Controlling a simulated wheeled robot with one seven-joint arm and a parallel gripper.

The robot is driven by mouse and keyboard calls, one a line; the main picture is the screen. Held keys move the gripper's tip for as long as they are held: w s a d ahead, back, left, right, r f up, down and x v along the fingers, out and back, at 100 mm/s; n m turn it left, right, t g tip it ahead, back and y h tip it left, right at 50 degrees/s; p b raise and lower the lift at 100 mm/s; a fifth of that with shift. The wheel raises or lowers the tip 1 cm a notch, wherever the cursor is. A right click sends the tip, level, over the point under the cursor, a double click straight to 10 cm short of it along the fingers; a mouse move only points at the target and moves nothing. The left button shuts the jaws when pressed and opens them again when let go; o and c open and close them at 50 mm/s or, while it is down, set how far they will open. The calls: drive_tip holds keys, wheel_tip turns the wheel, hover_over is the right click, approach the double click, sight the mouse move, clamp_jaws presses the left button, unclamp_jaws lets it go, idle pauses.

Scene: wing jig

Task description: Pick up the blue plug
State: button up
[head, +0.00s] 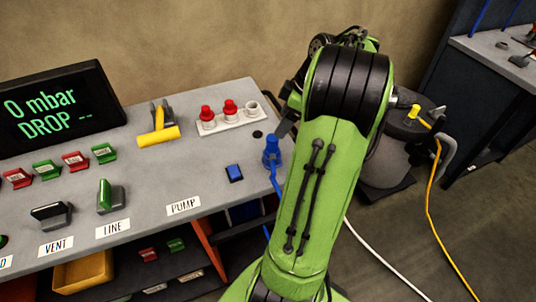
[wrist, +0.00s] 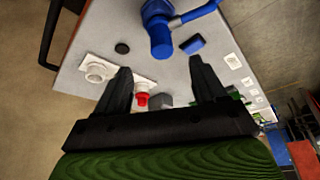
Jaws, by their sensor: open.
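The blue plug (head: 271,150) stands near the right edge of the grey bench, with a blue hose running down from it over the edge. In the wrist view the plug (wrist: 160,36) is large, at the top middle, beyond and between my fingertips. My gripper (wrist: 157,72) is open and empty, its two dark fingers apart. In the head view my green arm hides most of the gripper; one dark finger shows just right of the plug. I see no contact between fingers and plug.
A blue rocker switch (head: 234,173) sits left of the plug. A white strip (head: 232,123) holds two red plugs and an empty white socket behind it. A yellow-handled tool (head: 158,135) lies further left. A grey tank (head: 388,160) with a yellow hose stands right of the bench.

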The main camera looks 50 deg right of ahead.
sight(273, 137)
drive_tip(key=b+x, duration=0.1)
drive_tip(key=x, duration=0.3)
drive_tip(key=shift+w+a+f, duration=0.2)
drive_tip(key=shift+w+f, duration=0.05)
drive_tip(key=shift+w, duration=0.05)
drive_tip(key=b+x, duration=0.1)
drive_tip(key=x, duration=0.1)
drive_tip(key=b+x, duration=0.1)
drive_tip(key=x, duration=0.2)
drive_tip(key=shift+s+a, duration=0.1)
drive_tip(key=shift+s, duration=0.15)
drive_tip(key=shift+w+f, duration=0.25)
drive_tip(key=shift+f, duration=0.2)
drive_tip(key=shift+s+r, duration=0.1)
drive_tip(key=shift+c, duration=0.4)
drive_tip(key=c, duration=1)
